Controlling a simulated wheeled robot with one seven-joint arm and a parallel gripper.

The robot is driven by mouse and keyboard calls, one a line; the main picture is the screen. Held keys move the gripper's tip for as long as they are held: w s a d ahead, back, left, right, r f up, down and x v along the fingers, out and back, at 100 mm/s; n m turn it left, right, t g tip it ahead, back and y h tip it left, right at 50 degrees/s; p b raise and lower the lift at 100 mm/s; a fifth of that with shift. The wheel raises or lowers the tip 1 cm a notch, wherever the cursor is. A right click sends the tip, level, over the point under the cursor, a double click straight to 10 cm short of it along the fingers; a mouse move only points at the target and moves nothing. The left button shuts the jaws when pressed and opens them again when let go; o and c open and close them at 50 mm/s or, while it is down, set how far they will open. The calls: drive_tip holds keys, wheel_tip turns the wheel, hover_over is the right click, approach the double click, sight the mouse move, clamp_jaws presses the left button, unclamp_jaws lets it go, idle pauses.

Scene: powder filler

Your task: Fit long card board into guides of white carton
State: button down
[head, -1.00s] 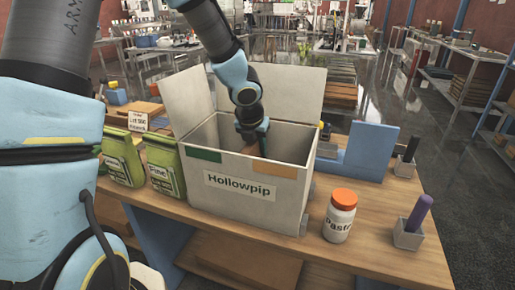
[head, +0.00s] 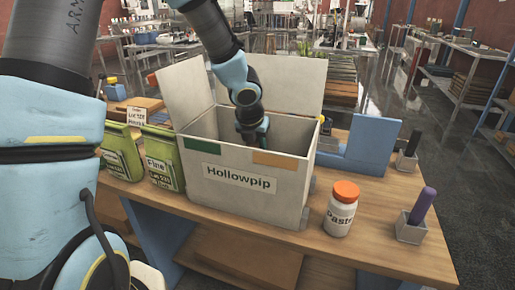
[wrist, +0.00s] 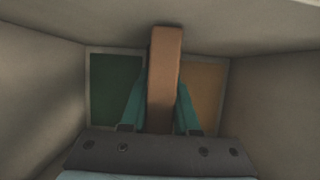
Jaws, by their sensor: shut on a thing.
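The white carton (head: 246,192), labelled "Hollowpip", stands open on the bench with its flaps up. Its front rim carries a green patch (head: 202,146) and an orange patch (head: 276,159). My gripper (wrist: 162,95) is down inside the carton and shut on a brown card board (wrist: 164,75). In the wrist view the board runs lengthwise between the teal fingers, with a green panel (wrist: 115,90) to its left and an orange panel (wrist: 205,90) to its right. In the head view the carton's front wall hides the board and fingertips. I cannot tell whether the board sits in any guides.
Green pouches (head: 160,158) stand left of the carton. A white jar with an orange lid (head: 341,207) and a grey holder with a purple stick (head: 415,220) stand to its right. A blue stand (head: 371,146) is behind. Bench (head: 385,230) around the jar is clear.

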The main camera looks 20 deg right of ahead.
drive_tip(key=shift+f+b, duration=1.35)
drive_tip(key=shift+f, duration=0.3)
drive_tip(key=c, duration=0.6)
unclamp_jaws()
drive_tip(key=shift+r, duration=0.1)
drive_tip(key=p+v, duration=0.4)
drive_tip(key=v, duration=0.5)
drive_tip(key=shift+r, duration=0.3)
drive_tip(key=shift+s+a+r+p, duration=0.25)
drive_tip(key=shift+r+p, duration=0.2)
drive_tip(key=shift+r, duration=0.05)
